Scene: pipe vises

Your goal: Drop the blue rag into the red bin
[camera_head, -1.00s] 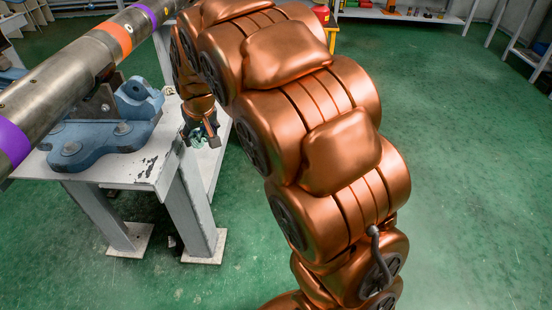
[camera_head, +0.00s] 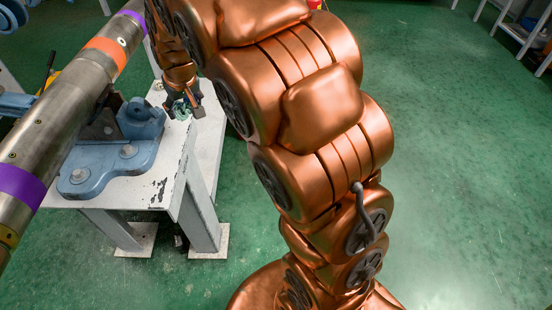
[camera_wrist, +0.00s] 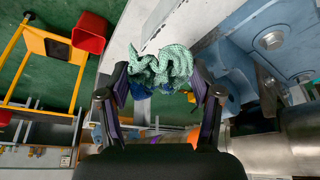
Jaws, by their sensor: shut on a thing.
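My gripper (camera_head: 184,106) hangs beside the right edge of the white workbench. In the wrist view, my gripper (camera_wrist: 159,95) is shut on a crumpled, pale green-and-white patterned rag (camera_wrist: 165,64). A dark blue patch (camera_wrist: 148,88) shows under the pale cloth; I cannot tell whether it is the same rag. The cloth also shows small in the head view (camera_head: 181,109). The red bin (camera_wrist: 91,32) is at the upper left of the wrist view, apart from the gripper. A red bit (camera_head: 314,4) shows at the top edge of the head view, mostly hidden by my arm.
The white workbench (camera_head: 167,180) carries a blue pipe vise (camera_head: 103,160) and a long metal pipe (camera_head: 62,115) with purple and orange bands. A yellow frame (camera_wrist: 40,70) stands near the red bin. The green floor (camera_head: 460,170) at right is clear. Shelving (camera_head: 515,22) stands far right.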

